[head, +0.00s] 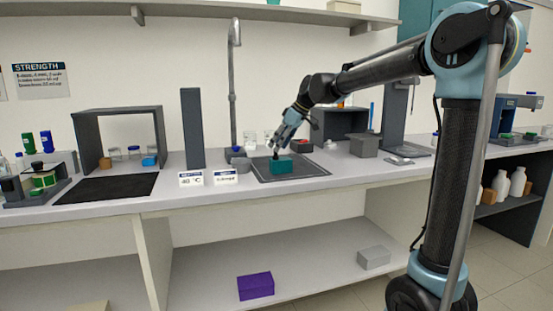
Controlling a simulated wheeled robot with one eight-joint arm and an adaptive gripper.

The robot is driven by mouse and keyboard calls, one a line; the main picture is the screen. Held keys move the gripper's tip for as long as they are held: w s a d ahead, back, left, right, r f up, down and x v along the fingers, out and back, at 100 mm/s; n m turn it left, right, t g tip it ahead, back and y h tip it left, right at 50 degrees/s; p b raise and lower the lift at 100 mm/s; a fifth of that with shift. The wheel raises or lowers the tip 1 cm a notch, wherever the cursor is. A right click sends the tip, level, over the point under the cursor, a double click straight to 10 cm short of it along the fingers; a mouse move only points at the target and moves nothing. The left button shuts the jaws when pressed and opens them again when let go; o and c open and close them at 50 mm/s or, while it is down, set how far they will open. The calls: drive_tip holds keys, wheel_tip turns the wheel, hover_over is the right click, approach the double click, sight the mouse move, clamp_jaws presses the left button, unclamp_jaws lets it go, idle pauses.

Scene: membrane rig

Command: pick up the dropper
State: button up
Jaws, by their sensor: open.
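My gripper (278,149) points down just above a teal block (292,166) on the dark mat (262,176) at the middle of the bench. The gripper is open. A small dark shape (276,155) shows between the gripper's tip and the left end of the teal block. It may be the dropper's top or part of a finger; I cannot tell which. I cannot make out the dropper clearly, nor whether the fingers touch anything.
A tall grey post (193,128) and two label cards (191,179) stand left of the mat. Glassware and a red-topped dark item (301,146) sit behind the block. A grey box (364,145) stands to the right. The bench front (330,183) is clear.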

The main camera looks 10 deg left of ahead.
drive_tip(key=x, duration=0.3)
drive_tip(key=shift+w+a+f, duration=0.1)
drive_tip(key=shift+f, duration=0.15)
drive_tip(key=shift+c, duration=0.5)
drive_tip(key=c, duration=0.7)
wheel_tip(320, 180, up, 10)
drive_tip(key=shift+r, duration=0.1)
